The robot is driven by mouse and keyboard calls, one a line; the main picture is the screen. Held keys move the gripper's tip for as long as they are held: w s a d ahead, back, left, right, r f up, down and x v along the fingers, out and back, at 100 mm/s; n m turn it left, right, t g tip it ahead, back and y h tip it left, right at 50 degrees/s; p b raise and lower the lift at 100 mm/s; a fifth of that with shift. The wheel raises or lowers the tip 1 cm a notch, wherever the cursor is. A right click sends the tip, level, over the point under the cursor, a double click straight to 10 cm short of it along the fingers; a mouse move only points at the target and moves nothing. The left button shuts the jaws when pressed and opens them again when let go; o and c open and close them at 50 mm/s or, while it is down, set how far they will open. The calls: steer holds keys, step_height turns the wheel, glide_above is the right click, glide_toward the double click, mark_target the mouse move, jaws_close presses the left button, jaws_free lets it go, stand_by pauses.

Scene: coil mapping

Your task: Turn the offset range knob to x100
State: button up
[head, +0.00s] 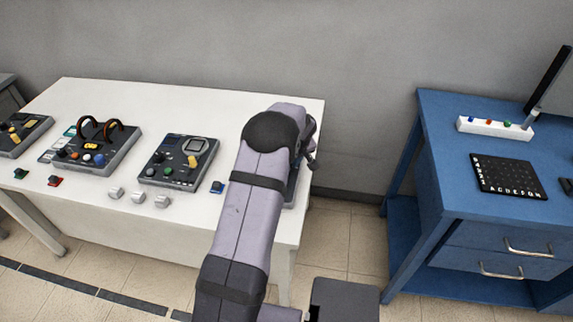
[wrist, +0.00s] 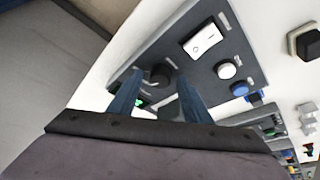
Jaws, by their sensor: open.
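In the wrist view, a dark grey control panel (wrist: 205,70) lies on the white table. A round black knob (wrist: 159,74) sits on it, with small labels beside it that I cannot read. My gripper (wrist: 157,84) is open, and its two blue fingers stand on either side of the knob with a gap between them. I cannot tell whether either finger touches it, or where the knob points. In the head view, my arm hides most of this panel and my gripper. I cannot confirm from the labels that this is the offset range knob.
The same panel has a white rocker switch (wrist: 205,38), a white button (wrist: 227,70), a blue button (wrist: 239,89) and a green part near the left finger. Other instrument boxes (head: 178,160) stand left on the white table (head: 225,110). A blue bench (head: 440,150) stands right.

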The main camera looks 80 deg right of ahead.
steer(key=c, duration=1)
steer(key=shift+c, duration=0.2)
steer(key=m, duration=0.1)
steer(key=m+g, duration=0.1)
steer(key=m, duration=0.1)
steer(key=shift+w+a+r, duration=0.1)
steer(key=shift+w+r, duration=0.05)
steer(key=shift+m+g+h+p, duration=0.3)
steer(key=shift+m+p, duration=0.45)
steer(key=shift+m, duration=0.05)
steer(key=o, duration=1)
steer(key=shift+o, duration=0.2)
